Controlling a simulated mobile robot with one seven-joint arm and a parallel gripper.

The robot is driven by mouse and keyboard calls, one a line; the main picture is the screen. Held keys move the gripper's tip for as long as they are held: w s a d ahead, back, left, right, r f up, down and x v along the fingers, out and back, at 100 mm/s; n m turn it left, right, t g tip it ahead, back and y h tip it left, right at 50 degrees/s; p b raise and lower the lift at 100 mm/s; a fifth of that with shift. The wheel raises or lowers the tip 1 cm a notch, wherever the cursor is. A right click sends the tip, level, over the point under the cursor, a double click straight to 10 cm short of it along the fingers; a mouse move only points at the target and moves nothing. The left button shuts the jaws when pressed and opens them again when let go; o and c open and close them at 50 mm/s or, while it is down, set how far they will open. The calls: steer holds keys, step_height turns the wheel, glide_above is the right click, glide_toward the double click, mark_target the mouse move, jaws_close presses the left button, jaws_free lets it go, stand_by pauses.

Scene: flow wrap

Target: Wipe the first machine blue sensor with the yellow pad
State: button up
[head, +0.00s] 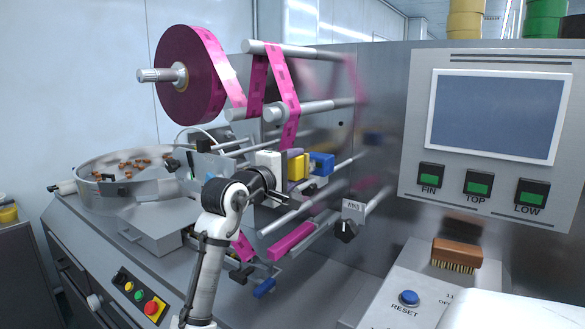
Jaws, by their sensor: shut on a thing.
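My gripper (283,167) is at the middle of the picture, in front of the wrapping machine, at the end of my white and black arm. It is shut on the yellow pad (297,167), a small yellow block just right of the white hand. The fingers are mostly hidden. The blue sensor (322,162) is a small blue box just right of the pad, on the machine among the rollers. Pad and sensor look very close together; I cannot tell whether they touch.
Metal rollers (318,108) and a pink film reel (190,75) are above my gripper. A black knob (345,231) and pink bar (291,242) are below. A control panel (490,140), reset button (409,298) and brush (456,256) stand right. A round feeder bowl (125,180) is left.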

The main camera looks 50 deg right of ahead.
mark_target(315, 172)
steer(key=shift+s, duration=0.15)
steer(key=shift+s+d, duration=0.1)
steer(key=shift+s, duration=0.6)
steer(key=shift+s+d+f, duration=0.15)
steer(key=shift+s+f, duration=0.15)
steer(key=shift+s, duration=0.2)
steer(key=shift+s+d+f, duration=0.1)
steer(key=shift+s+f, duration=0.15)
steer(key=shift+s, duration=0.25)
steer(key=shift+c, duration=0.2)
steer(key=shift+p, duration=0.45)
steer(key=shift+w, duration=0.15)
steer(key=shift+o, duration=0.2)
steer(key=shift+w+a+r+p, duration=0.15)
steer(key=shift+w+a+p, duration=0.1)
steer(key=shift+w+p, duration=0.3)
steer(key=shift+w+a+r+p, duration=0.1)
steer(key=shift+w+a+p, duration=0.2)
steer(key=shift+w, duration=0.4)
steer(key=shift+w, duration=0.1)
